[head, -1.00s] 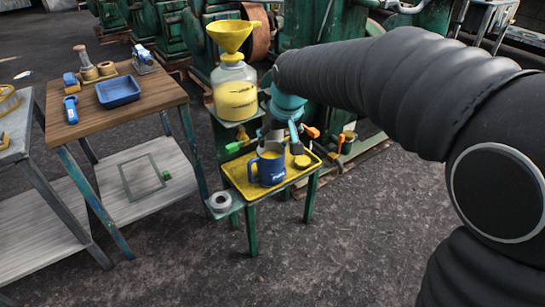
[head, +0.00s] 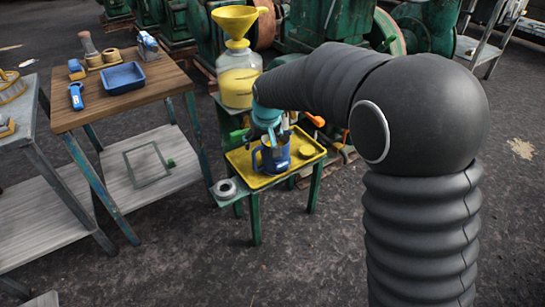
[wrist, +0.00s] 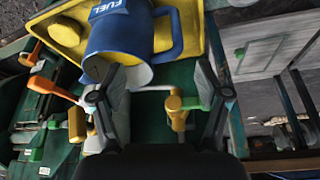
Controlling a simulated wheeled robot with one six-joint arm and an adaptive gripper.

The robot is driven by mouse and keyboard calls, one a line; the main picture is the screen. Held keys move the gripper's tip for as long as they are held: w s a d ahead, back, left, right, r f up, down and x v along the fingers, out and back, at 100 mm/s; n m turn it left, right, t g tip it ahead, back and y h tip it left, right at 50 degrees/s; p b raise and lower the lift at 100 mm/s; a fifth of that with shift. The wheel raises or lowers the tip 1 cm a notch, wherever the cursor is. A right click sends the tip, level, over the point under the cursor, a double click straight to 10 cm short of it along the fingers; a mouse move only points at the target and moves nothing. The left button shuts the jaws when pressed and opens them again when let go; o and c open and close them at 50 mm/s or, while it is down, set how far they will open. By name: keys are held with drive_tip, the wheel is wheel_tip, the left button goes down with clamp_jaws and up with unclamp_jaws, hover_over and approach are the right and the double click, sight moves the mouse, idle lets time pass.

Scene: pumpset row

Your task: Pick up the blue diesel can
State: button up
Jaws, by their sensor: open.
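The blue can (head: 275,157), a mug-shaped vessel with a side handle, stands on a yellow tray (head: 241,161) on a green stand. In the wrist view the can (wrist: 122,35) shows white "FUEL" lettering, a pale open rim and its handle to the right. My gripper (head: 270,126) is just above the can in the head view and hides part of its top. In the wrist view my gripper (wrist: 160,85) has its fingers spread with nothing held between them. The left finger overlaps the can's rim in the picture; I cannot tell if they touch.
A jar with a yellow funnel (head: 237,85) stands close behind the tray. A yellow cap (head: 306,151) lies right of the can. Orange and yellow valve handles (wrist: 176,105) show near the fingers. A grey ring (head: 225,188) sits front left. A wooden table (head: 130,100) is farther left.

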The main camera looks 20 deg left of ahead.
sight(261, 147)
drive_tip(key=x, duration=0.5)
drive_tip(key=shift+f, duration=0.15)
clamp_jaws()
